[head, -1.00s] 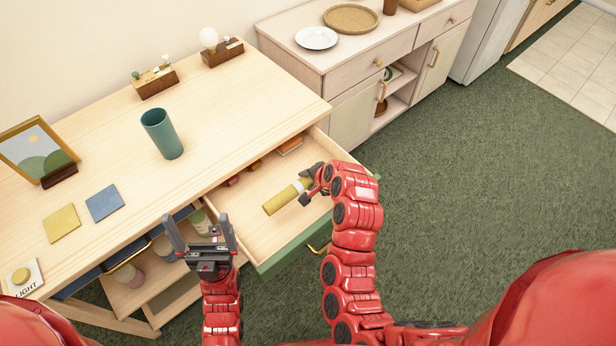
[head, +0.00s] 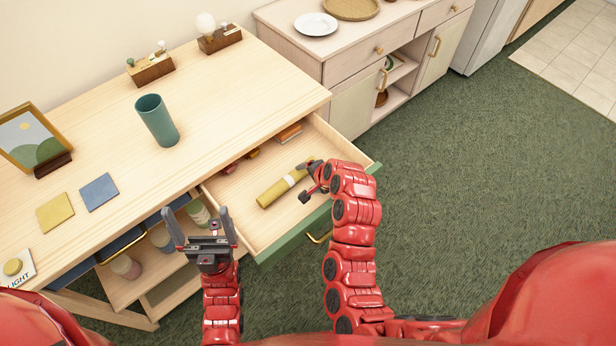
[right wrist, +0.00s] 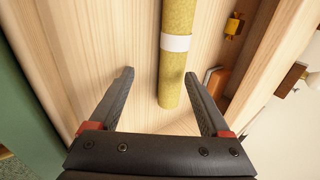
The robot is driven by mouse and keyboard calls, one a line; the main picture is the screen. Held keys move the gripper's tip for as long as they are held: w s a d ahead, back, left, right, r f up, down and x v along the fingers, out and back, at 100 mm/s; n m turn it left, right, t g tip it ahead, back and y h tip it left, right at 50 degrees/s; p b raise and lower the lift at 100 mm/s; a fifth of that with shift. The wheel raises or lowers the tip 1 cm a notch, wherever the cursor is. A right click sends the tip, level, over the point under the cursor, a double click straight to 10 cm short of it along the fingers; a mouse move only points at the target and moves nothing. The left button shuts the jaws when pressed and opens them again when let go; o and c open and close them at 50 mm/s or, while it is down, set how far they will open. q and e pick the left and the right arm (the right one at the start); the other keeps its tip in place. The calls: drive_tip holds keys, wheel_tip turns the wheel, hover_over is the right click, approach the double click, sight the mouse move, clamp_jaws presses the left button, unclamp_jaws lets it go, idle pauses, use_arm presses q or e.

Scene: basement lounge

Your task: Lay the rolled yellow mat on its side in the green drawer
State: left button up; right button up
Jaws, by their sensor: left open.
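The rolled yellow mat (head: 272,194), with a white band, lies on its side on the wooden floor of the open green drawer (head: 284,244). My right gripper (head: 308,182) is at the mat's right end, over the drawer. In the right wrist view the jaws (right wrist: 159,76) stand wide apart; the mat (right wrist: 177,95) runs ahead between them with gaps at both sides, its near end close to the right finger. My left gripper (head: 198,213) is open and empty, left of the drawer near the desk's front edge.
Small red and yellow items (head: 240,160) and an orange-brown block (head: 288,133) lie at the drawer's back. A teal cup (head: 157,122) stands on the desk (head: 220,105). Jars (head: 126,267) sit on the shelf below. Open carpet (head: 470,180) lies to the right.

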drive_tip(key=p+v, duration=0.7)
drive_tip(key=v, duration=1)
drive_tip(key=shift+r+p, duration=0.2)
drive_tip(key=shift+p, duration=0.15)
drive_tip(key=shift+s, duration=0.1)
idle(0.5)
